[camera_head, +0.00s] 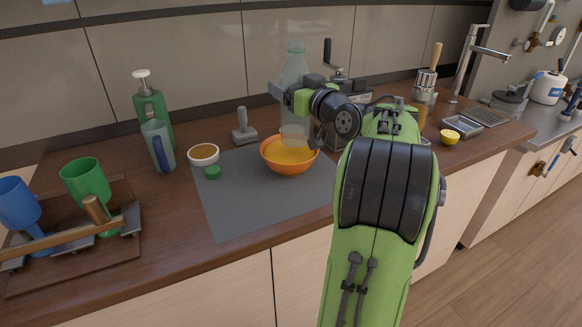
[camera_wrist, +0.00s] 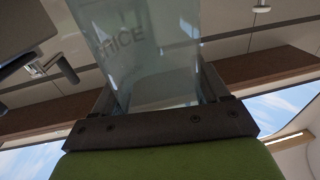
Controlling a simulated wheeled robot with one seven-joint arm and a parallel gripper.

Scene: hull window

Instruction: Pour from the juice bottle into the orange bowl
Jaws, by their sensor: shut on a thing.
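The juice bottle (camera_head: 294,72) is clear, pale green and roughly upright, just behind the orange bowl. Its lettering, partly readable as "UICE", shows in the wrist view (camera_wrist: 140,45). My gripper (camera_head: 291,97) is shut around the bottle's body. The orange bowl (camera_head: 270,160) sits on the dark grey mat with yellow-orange content inside. The bottle's base appears at the bowl's far rim; I cannot tell whether it is lifted. No stream shows from the bottle. The bottle looks mostly empty, but its lower part is hard to read.
The grey mat (camera_head: 225,210) has free room at the front left. A small green cap (camera_head: 213,172) and a white bowl (camera_head: 203,154) are left of the orange bowl. A hand-cranked machine (camera_head: 345,85) stands behind my arm.

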